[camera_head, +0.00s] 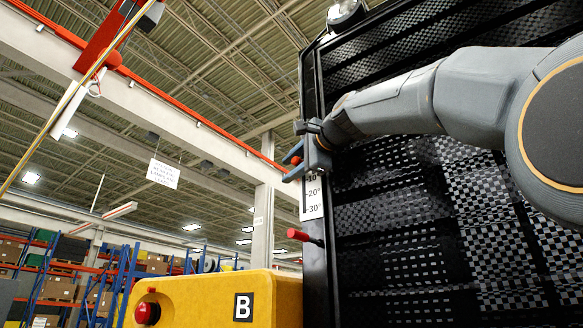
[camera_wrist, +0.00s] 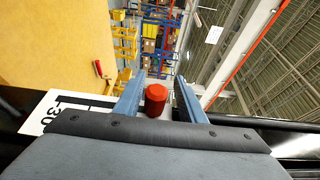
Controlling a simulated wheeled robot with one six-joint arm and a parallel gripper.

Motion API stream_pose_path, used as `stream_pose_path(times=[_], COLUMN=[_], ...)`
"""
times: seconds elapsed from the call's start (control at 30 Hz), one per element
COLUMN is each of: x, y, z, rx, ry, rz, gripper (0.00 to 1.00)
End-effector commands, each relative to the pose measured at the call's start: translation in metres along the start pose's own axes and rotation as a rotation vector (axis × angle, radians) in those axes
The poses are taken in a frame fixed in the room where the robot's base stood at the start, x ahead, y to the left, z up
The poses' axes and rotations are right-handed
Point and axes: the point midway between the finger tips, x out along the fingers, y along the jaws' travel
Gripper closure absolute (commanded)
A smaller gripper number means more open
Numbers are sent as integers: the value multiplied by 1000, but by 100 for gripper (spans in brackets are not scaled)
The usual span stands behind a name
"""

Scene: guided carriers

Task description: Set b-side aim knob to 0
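A red cylindrical knob (camera_wrist: 156,98) stands between the two blue fingers of my gripper (camera_wrist: 160,76) in the wrist view, nearer the left finger. A gap shows at its right, so the fingers look open around it. In the head view the knob (camera_head: 296,161) is mostly hidden by my gripper (camera_head: 288,166). It is at the upper end of a white scale plate (camera_head: 312,200) marked 10, 20 and 30 with minus signs. The zero mark is hidden behind my gripper. The plate also shows in the wrist view (camera_wrist: 50,108).
A red-tipped lever (camera_head: 298,235) sticks out below the scale from the tall black carrier frame (camera_head: 316,270). A yellow block (camera_head: 208,288) labelled B, with a red button (camera_head: 147,313), stands at the lower left. Woven black panels (camera_head: 410,230) fill the right. Shelving is far behind.

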Motion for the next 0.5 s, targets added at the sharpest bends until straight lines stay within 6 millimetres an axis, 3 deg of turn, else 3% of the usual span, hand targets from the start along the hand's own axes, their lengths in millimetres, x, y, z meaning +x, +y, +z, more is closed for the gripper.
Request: stream_pose_path(times=[0.17,0.5], x=[-11,-64], y=[1,1], z=[0,-1], rx=[-1,-1], ry=[0,2], rz=[0,-3], gripper=[63,63])
